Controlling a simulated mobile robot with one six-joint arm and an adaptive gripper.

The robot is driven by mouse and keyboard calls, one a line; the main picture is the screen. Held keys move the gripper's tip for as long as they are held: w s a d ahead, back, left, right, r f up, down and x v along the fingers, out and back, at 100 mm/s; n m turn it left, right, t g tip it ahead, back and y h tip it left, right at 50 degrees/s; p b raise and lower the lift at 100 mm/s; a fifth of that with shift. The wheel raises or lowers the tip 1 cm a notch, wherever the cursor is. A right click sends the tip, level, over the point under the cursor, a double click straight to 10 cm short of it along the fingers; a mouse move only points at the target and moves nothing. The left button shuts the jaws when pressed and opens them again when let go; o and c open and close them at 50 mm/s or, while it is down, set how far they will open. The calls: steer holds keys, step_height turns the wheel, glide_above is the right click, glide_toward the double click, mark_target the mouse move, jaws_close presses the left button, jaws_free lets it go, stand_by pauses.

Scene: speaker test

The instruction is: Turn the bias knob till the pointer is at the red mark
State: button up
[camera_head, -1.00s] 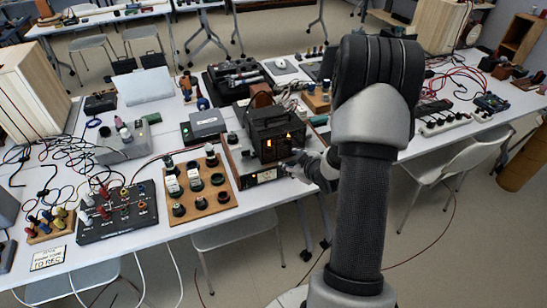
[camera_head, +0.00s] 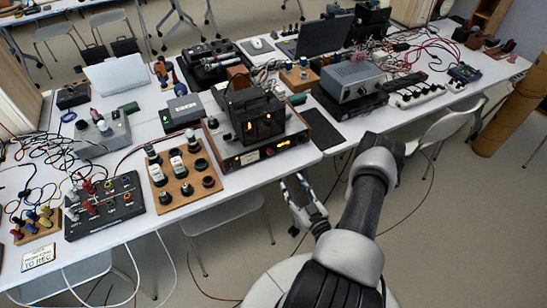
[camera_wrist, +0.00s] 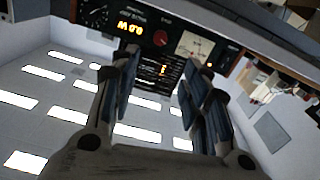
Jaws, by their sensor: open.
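A black instrument (camera_head: 262,155) with a wooden side faces me at the table's front edge. Its panel carries an amber display (camera_head: 250,158), a red knob (camera_head: 270,152) and a meter (camera_head: 284,144). In the wrist view the display (camera_wrist: 130,27), red knob (camera_wrist: 160,38) and pale meter (camera_wrist: 192,45) are at the top, with a dark dial (camera_wrist: 95,14) at left. I cannot read which control is the bias knob, nor its pointer or red mark. My gripper (camera_head: 294,183) is open and empty, in front of the table edge, apart from the panel. Its fingers also show in the wrist view (camera_wrist: 150,82).
A lit valve unit (camera_head: 255,115) stands on or just behind the instrument. A wooden knob board (camera_head: 182,175) is to its left, a black mat (camera_head: 345,122) to its right. A chair (camera_head: 222,212) stands under the table. The floor in front is open.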

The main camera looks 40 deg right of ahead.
mark_target(271, 154)
steer(key=b+x, duration=0.3)
steer(key=x, duration=1.2)
steer(key=shift+w+a, duration=0.1)
steer(key=shift+w, duration=0.15)
jaws_close()
